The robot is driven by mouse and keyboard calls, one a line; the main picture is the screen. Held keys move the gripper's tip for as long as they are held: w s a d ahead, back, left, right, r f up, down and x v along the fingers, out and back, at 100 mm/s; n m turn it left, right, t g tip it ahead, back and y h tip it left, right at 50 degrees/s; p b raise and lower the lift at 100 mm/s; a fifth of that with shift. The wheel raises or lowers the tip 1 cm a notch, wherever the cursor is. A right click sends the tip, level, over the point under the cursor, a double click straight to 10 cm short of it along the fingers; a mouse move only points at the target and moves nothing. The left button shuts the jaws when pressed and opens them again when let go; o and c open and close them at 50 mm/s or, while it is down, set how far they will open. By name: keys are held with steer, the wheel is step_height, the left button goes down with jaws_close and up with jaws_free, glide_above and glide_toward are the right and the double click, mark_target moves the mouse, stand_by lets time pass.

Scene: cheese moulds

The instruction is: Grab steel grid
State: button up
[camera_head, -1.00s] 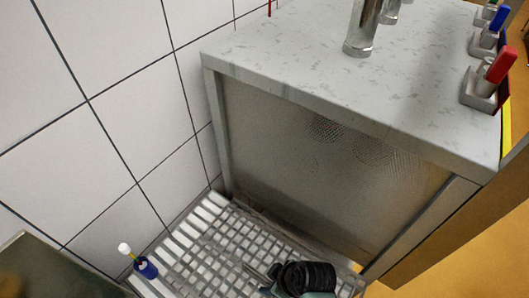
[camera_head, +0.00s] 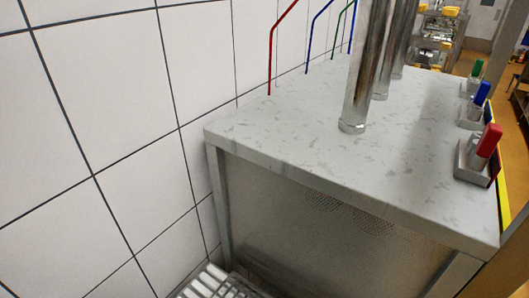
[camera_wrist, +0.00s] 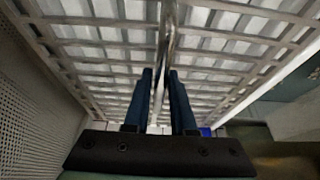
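The steel grid (camera_wrist: 100,54) fills most of the wrist view, a lattice of metal bars with pale gaps. A thin metal bar (camera_wrist: 168,30) stands out from it toward the camera. My gripper (camera_wrist: 160,74) has two dark blue fingers, one on each side of this bar, close against it and seemingly shut on it. Exact contact at the fingertips is hard to see. In the head view only a corner of the steel grid (camera_head: 213,286) shows at the bottom edge; my gripper is out of that view.
A counter with a marbled top (camera_head: 270,125) and metal front stands beside the grid. Steel tubes (camera_head: 362,60) and holders with red (camera_head: 488,142), blue and green handles are on it. A tiled wall (camera_head: 90,100) rises at left. A perforated panel (camera_wrist: 30,110) is close at left in the wrist view.

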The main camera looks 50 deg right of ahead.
jaws_close()
stand_by(1.0)
steer(key=shift+w+d+r, duration=0.15)
